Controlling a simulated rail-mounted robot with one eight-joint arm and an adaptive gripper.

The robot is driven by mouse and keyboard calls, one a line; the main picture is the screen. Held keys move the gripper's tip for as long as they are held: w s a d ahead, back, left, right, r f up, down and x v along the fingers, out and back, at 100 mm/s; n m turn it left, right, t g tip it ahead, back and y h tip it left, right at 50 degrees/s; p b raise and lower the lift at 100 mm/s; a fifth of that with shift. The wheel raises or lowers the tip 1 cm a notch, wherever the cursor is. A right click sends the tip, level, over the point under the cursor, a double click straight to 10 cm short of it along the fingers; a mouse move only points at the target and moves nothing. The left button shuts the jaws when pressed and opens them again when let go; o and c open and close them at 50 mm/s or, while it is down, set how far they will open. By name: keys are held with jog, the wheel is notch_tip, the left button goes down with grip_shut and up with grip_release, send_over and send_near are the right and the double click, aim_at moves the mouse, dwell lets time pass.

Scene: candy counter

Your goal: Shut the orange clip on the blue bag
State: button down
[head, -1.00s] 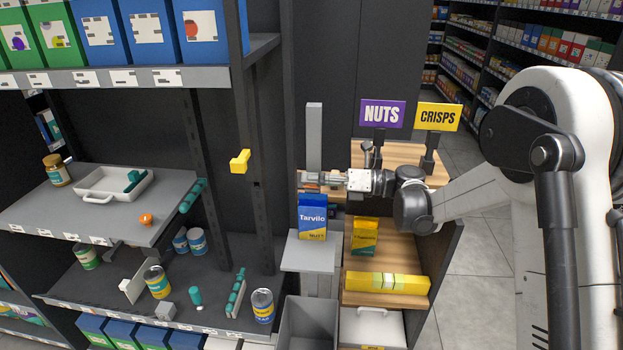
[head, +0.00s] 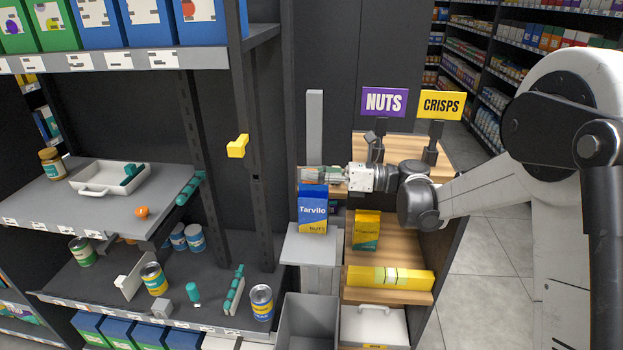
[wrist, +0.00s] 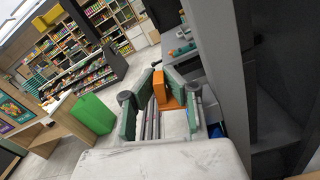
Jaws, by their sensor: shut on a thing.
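The blue bag (head: 312,212), with a yellow lower part and the word Tarvilo, stands upright on a small grey stand (head: 308,246) in the head view. My gripper (head: 312,174) is right at the bag's top edge, reaching in from the right. In the wrist view the orange clip (wrist: 158,88) sits between my gripper's fingers (wrist: 160,98), which are closed on it. In the head view the fingers largely hide the clip. I cannot tell how far its jaws are closed on the bag.
A yellow bag (head: 366,230) and a long yellow box (head: 390,278) stand on the wooden shelves to the right. NUTS (head: 384,102) and CRISPS (head: 440,105) signs rise behind my wrist. A dark shelf post is at the left; a grey bin (head: 305,322) is below.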

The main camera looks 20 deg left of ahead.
aim_at(313, 208)
jog(key=shift+s+d+f+n+b, duration=0.15)
jog(key=shift+f+n+b, duration=0.8)
jog(key=shift+n+b, duration=1.3)
jog(key=shift+s+a+f+n+b, duration=0.15)
jog(key=shift+f+n+b, duration=0.85)
jog(key=shift+n, duration=2.5)
jog(key=shift+s+d+f+n+b, duration=0.15)
jog(key=shift+f+n+b, duration=0.7)
jog(key=shift+n+b, duration=1.45)
jog(key=shift+n+p, duration=0.55)
jog(key=shift+n, duration=0.2)
jog(key=c, duration=1.8)
grip_release()
jog(key=shift+w, duration=0.1)
